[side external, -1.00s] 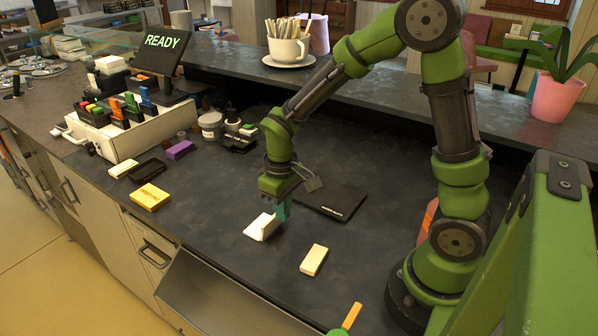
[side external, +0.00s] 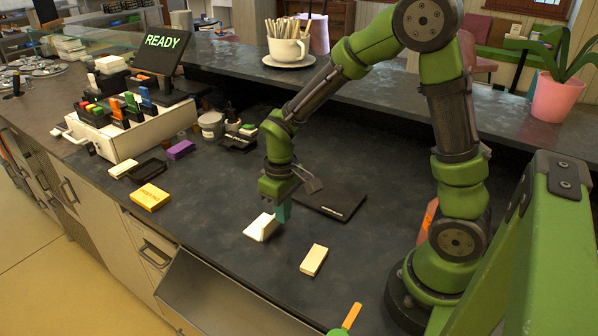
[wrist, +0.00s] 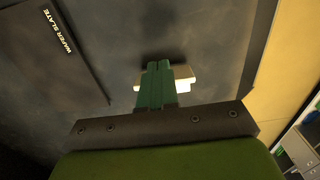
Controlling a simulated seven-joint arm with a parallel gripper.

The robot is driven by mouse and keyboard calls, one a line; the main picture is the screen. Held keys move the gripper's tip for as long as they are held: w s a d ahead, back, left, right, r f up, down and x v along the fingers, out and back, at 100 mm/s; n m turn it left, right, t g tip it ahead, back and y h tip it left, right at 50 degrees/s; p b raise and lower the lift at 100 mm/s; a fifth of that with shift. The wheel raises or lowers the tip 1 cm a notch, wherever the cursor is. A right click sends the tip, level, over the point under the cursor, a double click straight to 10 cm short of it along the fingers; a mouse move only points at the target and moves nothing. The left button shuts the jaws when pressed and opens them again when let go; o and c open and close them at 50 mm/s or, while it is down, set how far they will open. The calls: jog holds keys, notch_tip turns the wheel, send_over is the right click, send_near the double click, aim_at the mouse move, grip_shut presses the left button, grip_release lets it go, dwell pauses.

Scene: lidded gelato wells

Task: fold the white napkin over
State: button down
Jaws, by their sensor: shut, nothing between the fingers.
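The white napkin (side external: 261,227) lies on the dark counter in the side view, near the front edge. One part of it stands slightly raised on the side by my gripper, so it looks partly folded; how far is hard to tell. In the wrist view the napkin (wrist: 184,74) shows as pale patches on both sides of the fingers, which hide its middle. My gripper (side external: 284,212) points down just right of the napkin, with its teal fingers shut and empty. The shut fingers also show in the wrist view (wrist: 158,70). I cannot tell whether they touch the cloth.
A dark wafer slate (side external: 330,201) lies behind and right of my gripper. A cream block (side external: 314,260) lies to the front right. A yellow box (side external: 150,196), a black tray (side external: 150,169) and a purple block (side external: 180,149) are to the left. The counter around the napkin is clear.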

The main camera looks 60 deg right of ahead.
jog(key=shift+f, duration=1.6)
jog(key=shift+w, duration=0.2)
jog(key=shift+w+r, duration=0.15)
jog(key=shift+w, duration=3.05)
jog(key=shift+f, duration=0.65)
notch_tip(320, 180, up, 7)
